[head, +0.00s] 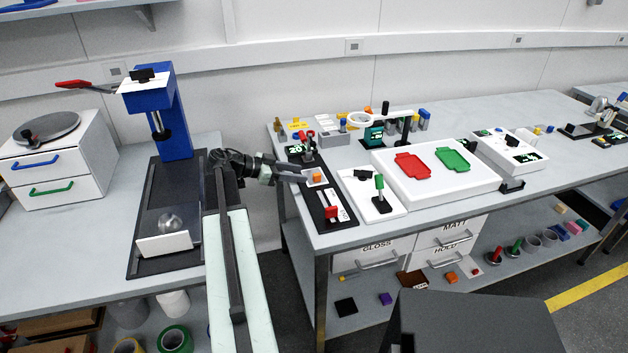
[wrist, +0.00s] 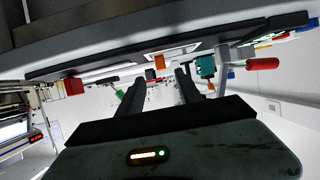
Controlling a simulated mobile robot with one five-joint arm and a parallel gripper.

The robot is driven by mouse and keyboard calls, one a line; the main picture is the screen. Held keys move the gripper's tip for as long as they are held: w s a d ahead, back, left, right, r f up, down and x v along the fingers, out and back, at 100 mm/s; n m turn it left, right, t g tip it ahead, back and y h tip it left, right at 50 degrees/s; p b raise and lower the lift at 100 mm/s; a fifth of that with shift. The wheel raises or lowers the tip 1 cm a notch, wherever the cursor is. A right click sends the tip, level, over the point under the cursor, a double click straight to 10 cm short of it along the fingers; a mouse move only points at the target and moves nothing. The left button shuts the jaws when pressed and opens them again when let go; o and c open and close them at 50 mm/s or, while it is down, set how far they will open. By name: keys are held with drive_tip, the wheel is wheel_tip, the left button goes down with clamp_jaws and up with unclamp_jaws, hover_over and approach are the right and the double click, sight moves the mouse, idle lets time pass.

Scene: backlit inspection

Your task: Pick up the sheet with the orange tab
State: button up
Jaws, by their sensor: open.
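The orange tab (head: 317,177) is a small block on a pale sheet that lies on a black panel (head: 321,197) at the left end of the right-hand bench. In the wrist view, which looks upside down, the orange tab (wrist: 159,62) hangs near the top middle, against a pale strip. My gripper (head: 304,178) is open and empty, just left of the tab, with its fingers pointing toward it. I cannot tell the gap between fingers and tab. The sheet's outline is too small to make out fully.
A white plate with a green-topped handle (head: 379,182) is to the right. A white box with red and green trays (head: 440,185) lies beyond. A blue stand (head: 172,120) is on the left bench. A floor gap separates the benches.

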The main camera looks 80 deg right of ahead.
sight(315, 175)
drive_tip(key=shift+s+d+f, duration=0.2)
drive_tip(key=shift+s+d, duration=0.05)
drive_tip(key=shift+s, duration=0.25)
drive_tip(key=b+x, duration=0.1)
drive_tip(key=x, duration=0.4)
drive_tip(key=shift+d+b, duration=0.15)
drive_tip(key=shift+b, duration=0.25)
drive_tip(key=shift+r, duration=0.1)
clamp_jaws()
